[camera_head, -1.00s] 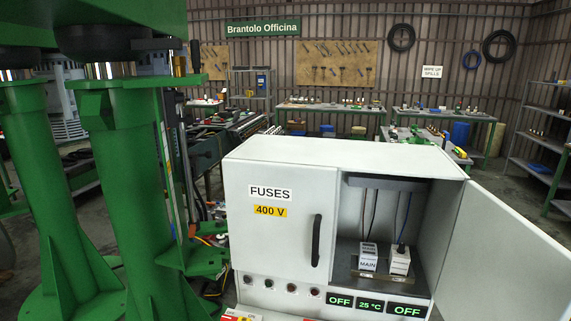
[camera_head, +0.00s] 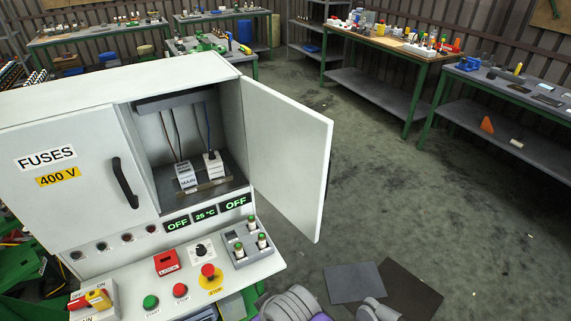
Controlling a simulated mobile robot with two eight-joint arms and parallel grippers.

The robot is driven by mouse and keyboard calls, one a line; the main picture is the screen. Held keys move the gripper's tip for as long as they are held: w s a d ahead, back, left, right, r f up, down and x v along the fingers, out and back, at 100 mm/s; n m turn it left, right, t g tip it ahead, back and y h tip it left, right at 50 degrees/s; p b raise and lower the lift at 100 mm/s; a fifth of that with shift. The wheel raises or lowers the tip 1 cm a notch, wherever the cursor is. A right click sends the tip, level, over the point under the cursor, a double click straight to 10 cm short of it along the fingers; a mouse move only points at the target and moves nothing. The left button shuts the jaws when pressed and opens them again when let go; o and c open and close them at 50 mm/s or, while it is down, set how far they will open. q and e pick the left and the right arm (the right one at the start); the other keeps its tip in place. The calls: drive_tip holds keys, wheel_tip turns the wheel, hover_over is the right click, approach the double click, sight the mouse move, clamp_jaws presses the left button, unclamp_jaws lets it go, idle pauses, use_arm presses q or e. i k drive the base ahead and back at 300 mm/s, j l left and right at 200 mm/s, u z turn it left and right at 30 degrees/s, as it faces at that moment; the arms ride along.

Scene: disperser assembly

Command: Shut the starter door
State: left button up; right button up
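The grey-white cabinet (camera_head: 75,110) stands at the left. Its right-hand door (camera_head: 285,150) is wide open, swung out toward me on its right side, with its inner face showing. No label shows on this door, so I take it as the starter door. The left FUSES door (camera_head: 75,185) is shut and has a black handle (camera_head: 124,183). Neither gripper's fingers show. Grey rounded parts at the bottom edge look like my arm.
Dark mats (camera_head: 353,281) lie on the floor. Workbenches (camera_head: 395,45) line the back and right. The floor right of the door is clear.

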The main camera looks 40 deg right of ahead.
sight(289, 143)
drive_tip(key=l+z, duration=0.4)
drive_tip(key=i+l+z, duration=0.2)
drive_tip(key=l+z, duration=0.25)
drive_tip(key=i+l+z, duration=0.35)
drive_tip(key=l, duration=0.2)
drive_tip(key=i+l+u, duration=0.1)
drive_tip(key=u, duration=0.35)
drive_tip(key=l+u, duration=0.45)
drive_tip(key=i+l+u, duration=0.1)
drive_tip(key=u, duration=0.35)
